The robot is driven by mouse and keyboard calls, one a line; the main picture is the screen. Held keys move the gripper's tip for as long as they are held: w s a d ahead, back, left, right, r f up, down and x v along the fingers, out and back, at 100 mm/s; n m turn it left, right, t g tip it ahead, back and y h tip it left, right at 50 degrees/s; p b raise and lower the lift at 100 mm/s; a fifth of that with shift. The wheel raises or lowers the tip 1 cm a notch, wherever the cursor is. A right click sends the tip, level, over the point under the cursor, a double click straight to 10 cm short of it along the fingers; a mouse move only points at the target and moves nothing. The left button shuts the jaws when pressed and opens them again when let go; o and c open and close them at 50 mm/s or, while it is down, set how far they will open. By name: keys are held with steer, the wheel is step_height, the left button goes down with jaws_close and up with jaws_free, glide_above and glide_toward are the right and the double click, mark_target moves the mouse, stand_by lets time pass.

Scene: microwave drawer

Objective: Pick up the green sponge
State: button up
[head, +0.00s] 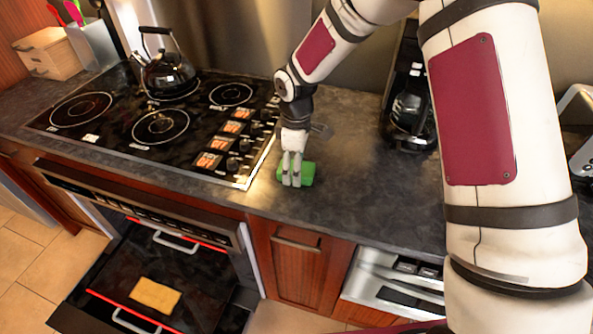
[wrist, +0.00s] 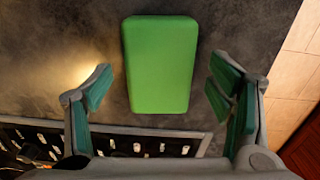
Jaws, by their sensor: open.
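The green sponge (head: 309,174) lies flat on the dark countertop, just right of the cooktop. In the wrist view the sponge (wrist: 160,64) is a bright green block with rounded corners, upper middle of the picture. My gripper (head: 292,184) is over the sponge, pointing down, and its fingers hide part of it in the head view. In the wrist view my gripper (wrist: 157,82) is open, with one finger out to each side of the sponge and visible gaps between. I cannot tell exactly how high the fingertips are above the counter.
The cooktop (head: 133,116) with a black kettle (head: 167,75) is to the left. A coffee maker (head: 409,118) stands at the back right. Below, the oven door is open, with a yellow flat item (head: 155,295) on it. The countertop (head: 360,190) right of the sponge is clear.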

steer(key=shift+f, duration=0.65)
steer(key=c, duration=0.9)
steer(key=shift+c, duration=0.2)
steer(key=shift+w+r, duration=0.1)
steer(key=shift+r, duration=0.65)
step_height(320, 180, up, 2)
steer(key=shift+r+b, duration=0.15)
steer(key=shift+b, duration=0.35)
steer(key=s+a+r+b, duration=0.1)
steer(key=s+a+b, duration=0.1)
steer(key=s+a, duration=0.9)
steer(key=shift+a+r, duration=0.15)
steer(key=shift+a, duration=0.2)
